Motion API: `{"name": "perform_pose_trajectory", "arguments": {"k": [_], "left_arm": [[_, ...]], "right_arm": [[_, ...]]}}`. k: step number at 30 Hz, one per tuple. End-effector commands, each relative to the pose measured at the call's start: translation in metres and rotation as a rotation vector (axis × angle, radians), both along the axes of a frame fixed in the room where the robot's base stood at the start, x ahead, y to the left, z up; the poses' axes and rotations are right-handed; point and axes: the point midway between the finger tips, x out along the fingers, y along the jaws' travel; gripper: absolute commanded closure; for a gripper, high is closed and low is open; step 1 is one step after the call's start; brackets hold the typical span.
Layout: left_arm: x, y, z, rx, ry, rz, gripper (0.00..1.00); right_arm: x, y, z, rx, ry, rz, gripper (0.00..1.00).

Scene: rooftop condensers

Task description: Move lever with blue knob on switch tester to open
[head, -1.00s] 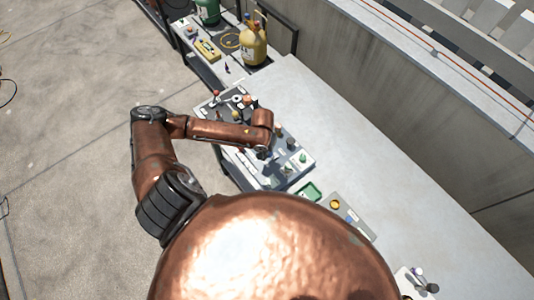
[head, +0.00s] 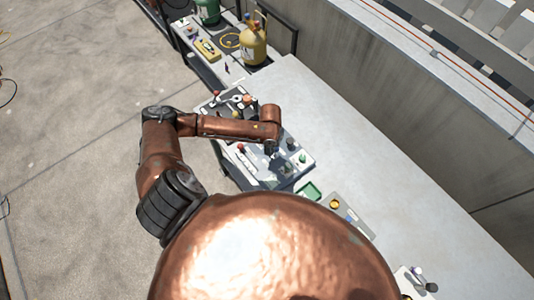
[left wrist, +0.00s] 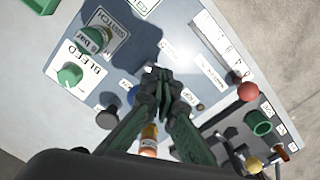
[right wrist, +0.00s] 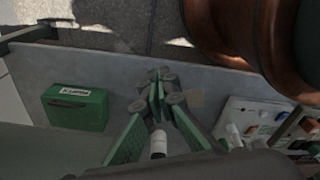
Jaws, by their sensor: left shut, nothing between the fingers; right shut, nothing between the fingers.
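The switch tester, a pale panel with dials and levers, lies on the bench in the head view (head: 297,178) and fills much of the left wrist view (left wrist: 185,22). A red ball knob (left wrist: 248,91) stands to the right, and green dials (left wrist: 70,75) are at the left. My left gripper is shut and empty, over the panel. My right gripper (right wrist: 162,88) is shut and empty, seen only in the right wrist view.
In the right wrist view a green labelled box (right wrist: 75,108) stands on a grey surface. Yellow (head: 253,45) and green (head: 207,12) cylinders stand at the bench's far end. A small green tray (head: 308,191) lies near the panel. The bench's right side (head: 370,140) is clear.

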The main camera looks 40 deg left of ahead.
Motion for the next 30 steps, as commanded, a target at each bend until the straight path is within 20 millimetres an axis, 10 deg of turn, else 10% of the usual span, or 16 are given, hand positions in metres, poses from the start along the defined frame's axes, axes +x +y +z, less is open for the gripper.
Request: {"name": "perform_pose_trajectory", "arguments": {"k": [30], "left_arm": [[-0.009, 0.002, 0.001, 0.000, 0.001, -0.001, 1.00]], "right_arm": [[0.000, -0.004, 0.019, -0.004, 0.000, 0.001, 1.00]]}}
